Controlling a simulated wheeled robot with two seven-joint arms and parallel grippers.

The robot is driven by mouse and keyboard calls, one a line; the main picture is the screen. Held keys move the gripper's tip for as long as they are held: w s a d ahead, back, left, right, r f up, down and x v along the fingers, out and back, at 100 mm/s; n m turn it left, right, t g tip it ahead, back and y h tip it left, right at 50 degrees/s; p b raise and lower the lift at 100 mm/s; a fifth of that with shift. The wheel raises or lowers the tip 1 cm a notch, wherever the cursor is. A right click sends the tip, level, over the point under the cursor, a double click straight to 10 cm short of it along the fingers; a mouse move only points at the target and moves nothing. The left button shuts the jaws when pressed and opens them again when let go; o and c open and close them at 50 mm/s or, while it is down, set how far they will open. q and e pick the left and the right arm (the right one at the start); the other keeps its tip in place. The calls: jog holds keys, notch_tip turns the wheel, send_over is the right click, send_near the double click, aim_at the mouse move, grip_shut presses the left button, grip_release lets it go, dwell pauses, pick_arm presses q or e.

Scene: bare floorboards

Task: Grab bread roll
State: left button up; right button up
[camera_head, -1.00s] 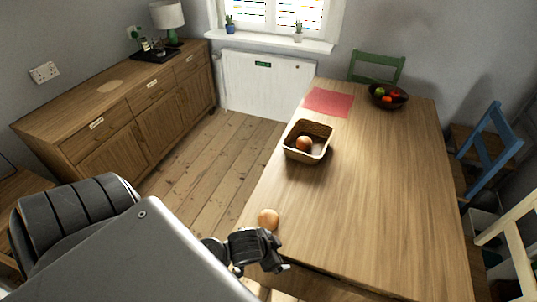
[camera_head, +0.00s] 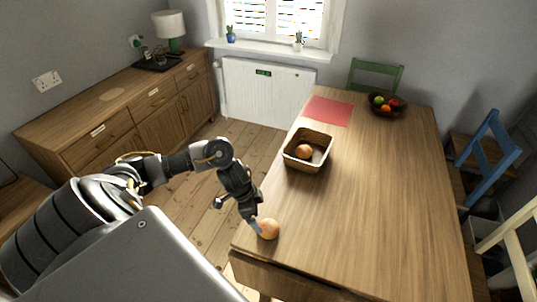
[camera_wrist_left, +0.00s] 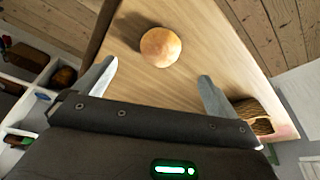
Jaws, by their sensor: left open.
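A round golden-brown bread roll (camera_head: 269,229) lies on the near left corner of the wooden table (camera_head: 365,190). My left gripper (camera_head: 256,226) points down at the table edge, right beside the roll on its left in the head view. In the left wrist view the gripper (camera_wrist_left: 157,72) is open and empty, its two fingers apart. The roll (camera_wrist_left: 160,46) lies just beyond the fingertips, roughly centred between them. Whether a finger touches it I cannot tell. My right gripper is not in view.
A basket (camera_head: 322,161) holding another roll (camera_head: 304,152) stands farther along the table's left side. A red mat (camera_head: 329,111) and a dark fruit bowl (camera_head: 387,108) are at the far end. A blue chair (camera_head: 487,160) stands at the right. The table's middle is clear.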

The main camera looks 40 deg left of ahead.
aim_at(266, 224)
pick_arm(q)
jog(key=shift+x, duration=3.05)
jog(key=shift+w+x, duration=0.15)
jog(key=shift+x, duration=1.05)
jog(key=shift+w+x, duration=0.15)
jog(key=shift+x, duration=1)
jog(key=shift+d, duration=0.15)
jog(key=c, duration=1.1)
